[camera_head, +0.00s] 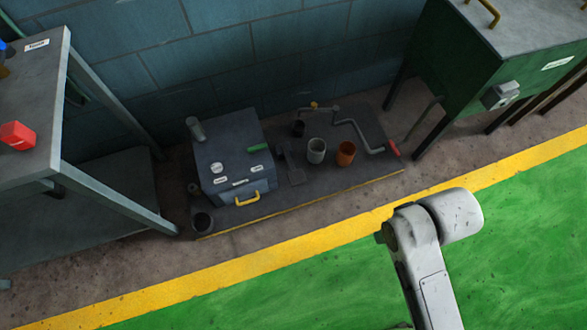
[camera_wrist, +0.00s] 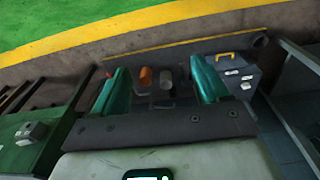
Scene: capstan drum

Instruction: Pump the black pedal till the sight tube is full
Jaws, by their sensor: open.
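A dark flat pedal-like plate (camera_head: 293,170) lies on the dark base plate (camera_head: 345,185), just right of a blue-grey box (camera_head: 226,165). It is dim and I cannot tell its tilt. A grey upright cylinder (camera_head: 195,129) stands at the box's back left corner; I cannot tell whether it is the sight tube, and no fill level shows. My gripper (camera_wrist: 158,70) is open, with its teal fingers apart and nothing held. In the wrist view the base plate group shows between and beyond the fingers, apart from them. The gripper is out of the head view.
A grey cup (camera_head: 316,150), an orange cup (camera_head: 345,154) and a bent pipe with a red end (camera_head: 392,148) are on the base plate. The box has a yellow handle (camera_head: 248,199). A grey table (camera_head: 30,110) stands left, a green cabinet (camera_head: 480,75) right. The green floor (camera_head: 300,290) is clear.

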